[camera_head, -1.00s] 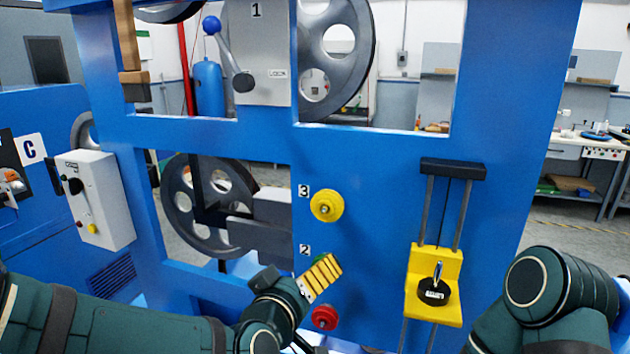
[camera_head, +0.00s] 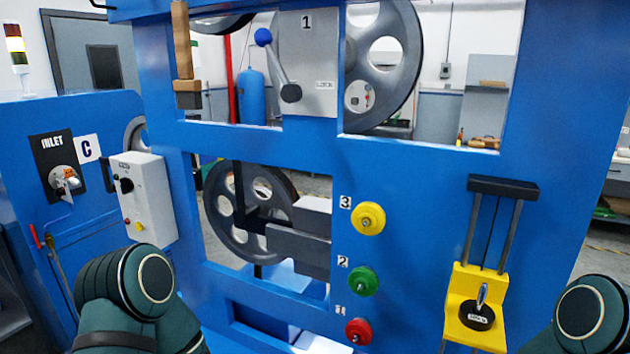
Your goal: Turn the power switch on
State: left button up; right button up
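A light grey control box (camera_head: 158,207) is mounted on the left side of the blue machine frame. It carries a black rotary knob (camera_head: 126,185) near its top, with a small label above it that I cannot read. A red button (camera_head: 127,223) and a yellow button (camera_head: 140,226) sit low on the box. A green link of my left arm (camera_head: 130,290) is below the box, apart from it in the picture. A green link of my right arm (camera_head: 592,315) is at the lower right edge. Neither gripper shows.
Yellow (camera_head: 368,218), green (camera_head: 364,281) and red (camera_head: 359,331) knobs stick out of the blue panel. A yellow sliding block (camera_head: 473,310) is at the right. A blue-knobbed lever (camera_head: 277,65) is above. An INLET panel (camera_head: 58,165) is at the left.

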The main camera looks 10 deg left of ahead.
aim_at(127, 185)
jog(key=u, duration=1.25)
jog(key=i+j+z, duration=0.1)
jog(key=j, duration=0.25)
jog(key=i+j+z, duration=0.1)
jog(key=i+j, duration=0.15)
jog(key=i+j+z, duration=0.1)
jog(key=j, duration=0.35)
jog(key=i+j+z, duration=0.1)
jog(key=j, duration=0.3)
jog(key=i, duration=0.1)
